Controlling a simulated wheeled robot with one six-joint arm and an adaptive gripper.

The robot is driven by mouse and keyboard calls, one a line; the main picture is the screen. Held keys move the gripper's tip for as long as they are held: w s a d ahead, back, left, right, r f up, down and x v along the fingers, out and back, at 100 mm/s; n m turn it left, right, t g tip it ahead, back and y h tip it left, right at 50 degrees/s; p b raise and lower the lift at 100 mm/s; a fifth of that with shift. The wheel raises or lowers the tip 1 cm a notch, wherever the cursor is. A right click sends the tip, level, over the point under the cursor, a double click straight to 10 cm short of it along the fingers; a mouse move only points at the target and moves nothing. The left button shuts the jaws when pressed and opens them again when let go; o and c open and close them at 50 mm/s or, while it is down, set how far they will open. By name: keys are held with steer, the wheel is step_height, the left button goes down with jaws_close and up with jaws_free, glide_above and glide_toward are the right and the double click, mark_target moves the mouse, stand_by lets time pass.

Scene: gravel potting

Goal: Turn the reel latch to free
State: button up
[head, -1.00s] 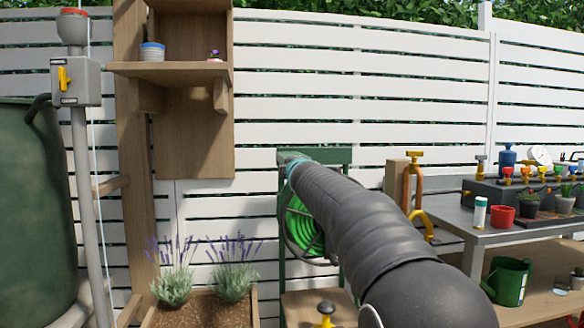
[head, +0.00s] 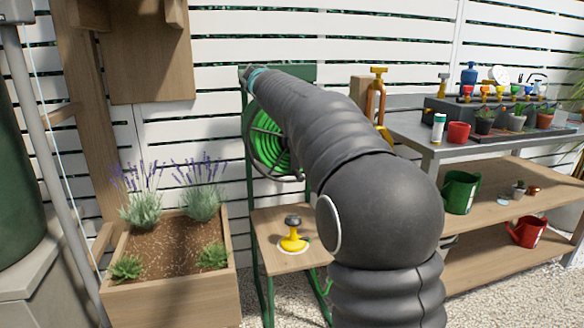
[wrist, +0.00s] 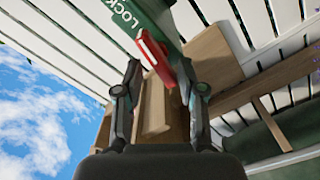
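The green hose reel (head: 268,145) hangs on a green frame (head: 300,72) in front of the white fence, partly behind my arm. In the wrist view the reel latch (wrist: 153,52) is a red lever with a white edge, on a green plate (wrist: 150,12) where the letters "LOCK" show. My gripper (wrist: 162,78) is open, its two dark fingers well apart. The lever lies at the fingertips, between them in the picture, nearer the right finger. I cannot tell whether either finger touches it.
A yellow tap-like piece with a dark knob (head: 293,235) stands on the wooden shelf (head: 270,262) below the reel. A planter (head: 170,300) with lavender stands left. A grey potting bench (head: 410,128) with pots stands right. Gravel covers the ground at lower right.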

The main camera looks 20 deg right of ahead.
steer(key=s+d+m, duration=0.1)
steer(key=s+m, duration=0.9)
steer(key=s, duration=0.5)
steer(key=s+f+g, duration=0.6)
steer(key=s+f, duration=0.8)
steer(key=s, duration=0.1)
steer(key=shift+s+d+f+p, duration=0.25)
steer(key=shift+s+d+p, duration=0.1)
steer(key=shift+s+d, duration=0.1)
